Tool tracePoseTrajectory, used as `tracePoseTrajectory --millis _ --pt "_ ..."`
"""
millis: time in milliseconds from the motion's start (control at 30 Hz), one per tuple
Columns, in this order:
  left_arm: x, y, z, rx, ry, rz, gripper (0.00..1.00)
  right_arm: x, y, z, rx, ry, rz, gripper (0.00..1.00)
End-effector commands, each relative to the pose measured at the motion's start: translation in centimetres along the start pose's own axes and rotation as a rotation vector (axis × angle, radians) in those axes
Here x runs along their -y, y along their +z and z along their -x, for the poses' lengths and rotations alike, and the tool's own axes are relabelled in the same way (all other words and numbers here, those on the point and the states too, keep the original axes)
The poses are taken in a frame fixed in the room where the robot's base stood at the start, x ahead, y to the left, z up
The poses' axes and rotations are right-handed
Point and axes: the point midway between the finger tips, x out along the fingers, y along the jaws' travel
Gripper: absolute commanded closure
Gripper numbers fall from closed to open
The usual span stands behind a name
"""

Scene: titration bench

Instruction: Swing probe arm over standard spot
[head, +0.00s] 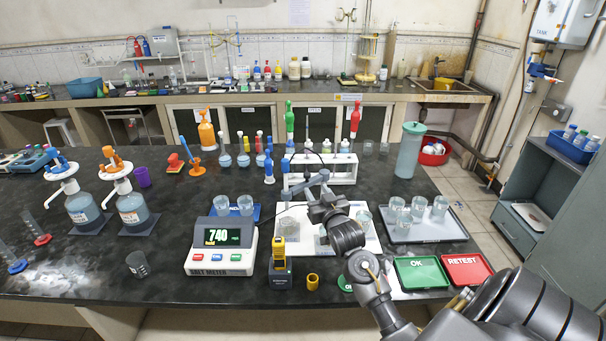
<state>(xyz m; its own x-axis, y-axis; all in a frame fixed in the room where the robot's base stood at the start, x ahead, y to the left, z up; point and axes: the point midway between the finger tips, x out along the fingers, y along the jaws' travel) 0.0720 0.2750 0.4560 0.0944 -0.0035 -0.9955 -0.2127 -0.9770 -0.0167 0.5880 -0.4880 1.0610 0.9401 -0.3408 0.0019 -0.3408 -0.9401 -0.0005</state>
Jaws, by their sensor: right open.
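My right gripper (313,190) reaches in from the lower right, its fingers apart above the back of a white board (369,243). Grey parts at its fingertips overlap, and I cannot clearly separate the probe arm from them. A thin dark cable curves up behind the fingers. On the board, a clear block-like vessel (287,223) stands at the left and a glass beaker (363,218) at the right. My wrist hides the middle of the board, so the standard spot cannot be made out. My left gripper is out of view.
Two beakers sit on a blue pad (262,213) behind the meter. A grey tray (432,231) with several beakers lies right of the board. Green OK (421,272) and red RETEST (466,269) trays are at the front right. A white rack (345,168) stands behind the gripper.

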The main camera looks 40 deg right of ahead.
Motion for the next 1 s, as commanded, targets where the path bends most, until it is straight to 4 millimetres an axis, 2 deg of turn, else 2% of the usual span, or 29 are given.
tracePoseTrajectory --millis 233,400,600,800,1000 --pt "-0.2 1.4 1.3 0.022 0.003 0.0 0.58 -0.1 -0.3 -3.5 0.002 0.002 0.0 0.59" --pt "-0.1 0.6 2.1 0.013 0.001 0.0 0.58 0.1 -0.2 -6.7 0.004 -0.001 0.001 0.59" --pt "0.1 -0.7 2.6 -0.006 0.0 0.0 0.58 0.3 -0.1 -9.4 0.004 -0.003 0.0 0.59" --pt "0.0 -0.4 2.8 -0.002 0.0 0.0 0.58 0.3 0.0 -10.5 0.003 -0.004 0.001 0.59" --pt "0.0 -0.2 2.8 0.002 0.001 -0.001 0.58 0.3 0.1 -10.6 0.003 -0.004 0.001 0.59"
